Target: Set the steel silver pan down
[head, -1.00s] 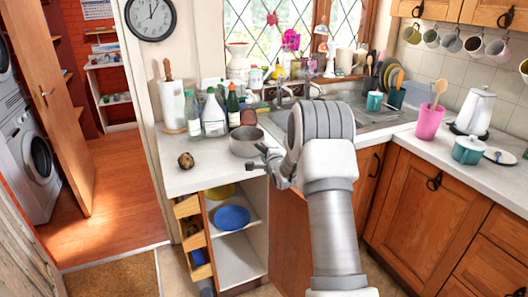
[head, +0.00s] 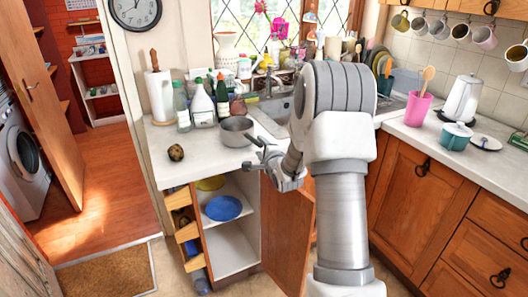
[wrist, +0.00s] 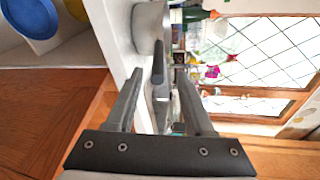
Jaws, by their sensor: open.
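The steel silver pan (head: 235,134) stands upright on the white worktop near its front edge, left of the sink. Its bowl also shows at the top of the wrist view (wrist: 147,30), with its dark handle (wrist: 158,62) pointing back toward my gripper. My gripper (head: 254,153) is just right of the pan, at the worktop's front edge. In the wrist view its two fingers (wrist: 157,82) are spread apart, with the handle's end lined up between their tips. I cannot tell whether either finger touches the handle. In the head view the handle is mostly hidden by my gripper.
Bottles (head: 202,106) and a paper towel roll (head: 160,95) stand behind the pan. A small brown object (head: 176,152) lies left of it, with clear worktop between. Below, an open cupboard holds a blue bowl (head: 223,208); its door (head: 289,240) stands open.

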